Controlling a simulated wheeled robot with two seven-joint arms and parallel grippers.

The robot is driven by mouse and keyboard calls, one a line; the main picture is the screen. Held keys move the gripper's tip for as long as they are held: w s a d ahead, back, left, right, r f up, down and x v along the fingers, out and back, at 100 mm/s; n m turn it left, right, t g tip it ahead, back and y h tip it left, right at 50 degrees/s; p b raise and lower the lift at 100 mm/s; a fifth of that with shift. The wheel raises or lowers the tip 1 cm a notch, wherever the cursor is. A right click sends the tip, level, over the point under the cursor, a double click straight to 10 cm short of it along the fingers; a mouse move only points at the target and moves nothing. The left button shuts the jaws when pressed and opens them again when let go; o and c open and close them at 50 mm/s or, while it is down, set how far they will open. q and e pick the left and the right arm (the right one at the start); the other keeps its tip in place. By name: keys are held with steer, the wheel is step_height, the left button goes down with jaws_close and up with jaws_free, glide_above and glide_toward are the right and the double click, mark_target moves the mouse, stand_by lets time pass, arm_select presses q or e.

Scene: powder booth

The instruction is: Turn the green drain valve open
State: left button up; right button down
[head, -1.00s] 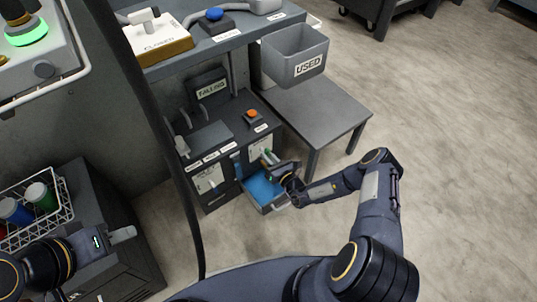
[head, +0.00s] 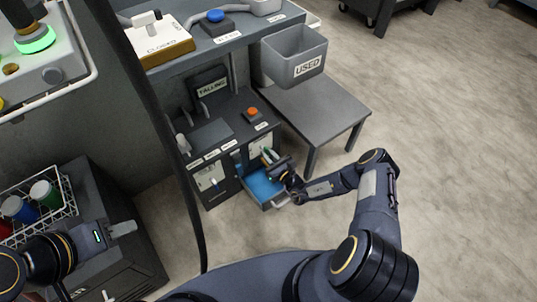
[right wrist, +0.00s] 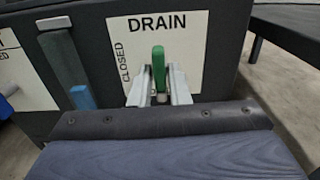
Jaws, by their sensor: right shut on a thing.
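The green drain valve handle (right wrist: 158,64) stands upright in front of a white plate marked DRAIN (right wrist: 190,50) in the right wrist view. The word CLOSED runs up the plate's left side. My right gripper (right wrist: 160,92) is shut on the handle's lower part, one light grey finger on each side. In the head view my right gripper (head: 272,158) is at the front of the dark cabinet, and mostly covers the valve. My left gripper (head: 124,228) hangs at the lower left, away from the valve; the gap between its fingers does not show clearly.
A blue-lined open drawer (head: 262,187) sits below the valve. An orange button (head: 253,112) is on the cabinet top. A grey USED bin (head: 295,55) stands on a low table (head: 318,108) behind. A wire basket (head: 60,212) with cups is near my left arm. A dark hose crosses the view.

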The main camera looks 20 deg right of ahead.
steer(key=shift+s+f, duration=0.1)
steer(key=c, duration=1.5)
jaws_free()
steer(key=p+v, duration=0.2)
steer(key=v, duration=0.5)
steer(key=shift+s+d, duration=0.1)
steer(key=shift+s, duration=0.25)
